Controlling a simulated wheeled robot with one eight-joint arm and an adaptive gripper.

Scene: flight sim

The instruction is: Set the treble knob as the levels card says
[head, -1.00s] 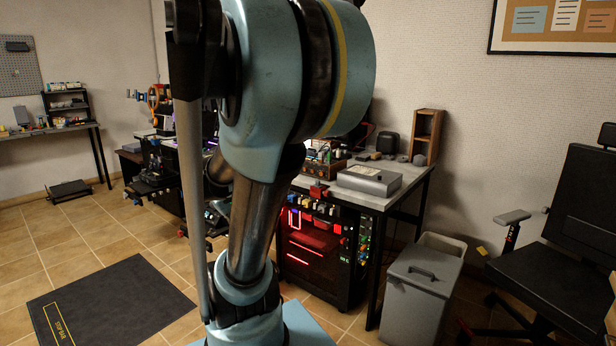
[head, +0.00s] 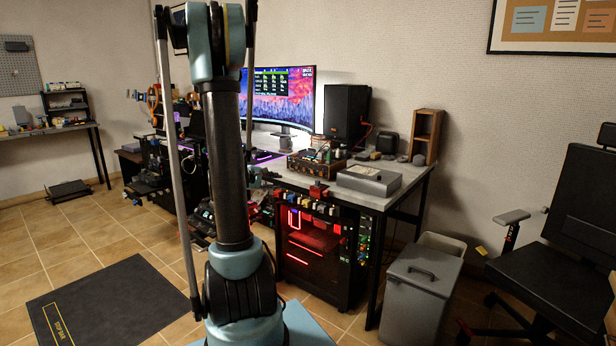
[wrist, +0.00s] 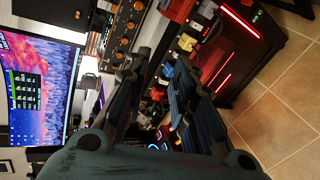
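A wooden-sided box with knobs (head: 315,165) stands on the desk in the head view. In the wrist view a dark panel with a row of orange-ringed knobs (wrist: 124,28) appears at the top, turned sideways. I cannot tell which knob is the treble, and its setting is not readable. I cannot pick out a levels card. My gripper (wrist: 163,66) has its two dark fingers apart, with nothing seen held between them. The knob panel lies beyond and to the left of the fingers in the wrist view, apart from them.
A lit monitor (head: 285,97) and a black speaker (head: 346,112) stand on the desk (head: 388,194). A grey case (head: 369,181) lies near its front edge. A red-lit computer case (head: 312,262) is below. A grey bin (head: 419,281) and chair (head: 560,240) are at right.

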